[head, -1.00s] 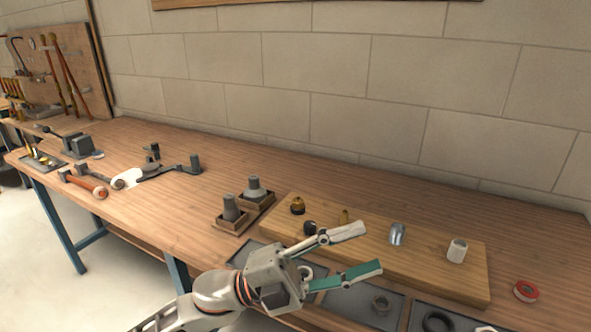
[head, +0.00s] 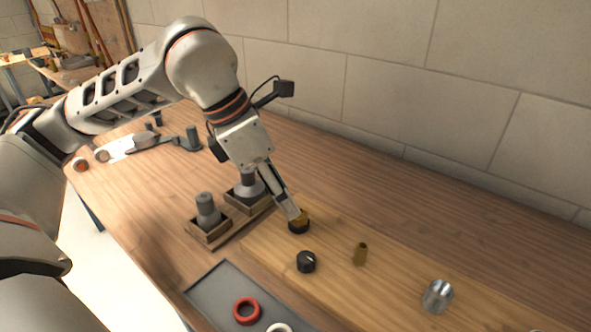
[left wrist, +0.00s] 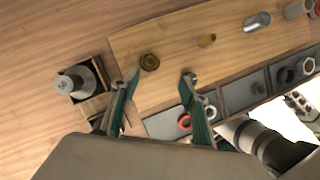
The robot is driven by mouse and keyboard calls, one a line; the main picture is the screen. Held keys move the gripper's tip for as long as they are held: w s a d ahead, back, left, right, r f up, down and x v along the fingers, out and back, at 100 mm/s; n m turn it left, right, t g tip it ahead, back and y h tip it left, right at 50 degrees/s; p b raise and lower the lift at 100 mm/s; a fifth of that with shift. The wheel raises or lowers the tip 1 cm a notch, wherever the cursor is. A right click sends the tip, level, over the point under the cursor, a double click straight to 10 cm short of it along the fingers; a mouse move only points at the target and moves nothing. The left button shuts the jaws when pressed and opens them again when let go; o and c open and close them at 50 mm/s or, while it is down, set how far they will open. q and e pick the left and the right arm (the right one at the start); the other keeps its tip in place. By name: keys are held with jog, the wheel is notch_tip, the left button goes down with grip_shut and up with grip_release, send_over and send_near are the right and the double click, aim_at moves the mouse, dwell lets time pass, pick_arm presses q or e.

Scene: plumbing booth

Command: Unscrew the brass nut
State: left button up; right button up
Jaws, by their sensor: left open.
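The brass nut (head: 303,219) sits on a dark base near the left end of the wooden board (head: 385,272). It also shows in the left wrist view (left wrist: 149,62), just ahead of the fingertips and nearer the left one. My left gripper (head: 296,214) points down at it, and a finger partly covers it in the head view. In the left wrist view the two green-padded fingers (left wrist: 160,78) are spread apart with nothing held between them. I cannot tell whether a finger touches the nut. My right gripper is not in view.
Grey stepped parts sit in wooden boxes (head: 212,233) close left. A grey tray (head: 212,288) holds a red ring (head: 246,310).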

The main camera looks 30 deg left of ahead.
pick_arm(q)
jog(key=shift+y, duration=0.3)
jog(key=w+f, duration=0.1)
jog(key=f+b, duration=0.1)
jog(key=f, duration=0.1)
jog(key=w+f, duration=0.1)
jog(key=f, duration=0.1)
jog(key=shift+w+f, duration=0.1)
jog(key=shift+w, duration=0.2)
jog(key=shift+w+d+f, duration=0.1)
jog(key=shift+f, duration=0.25)
jog(key=shift+w+d+f, duration=0.1)
jog(key=shift+w+f, duration=0.05)
jog(key=shift+f, duration=0.2)
jog(key=c, duration=1.1)
jog(key=shift+c, duration=0.4)
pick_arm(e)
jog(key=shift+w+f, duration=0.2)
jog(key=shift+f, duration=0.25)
pick_arm(q)
jog(key=shift+n, duration=0.6)
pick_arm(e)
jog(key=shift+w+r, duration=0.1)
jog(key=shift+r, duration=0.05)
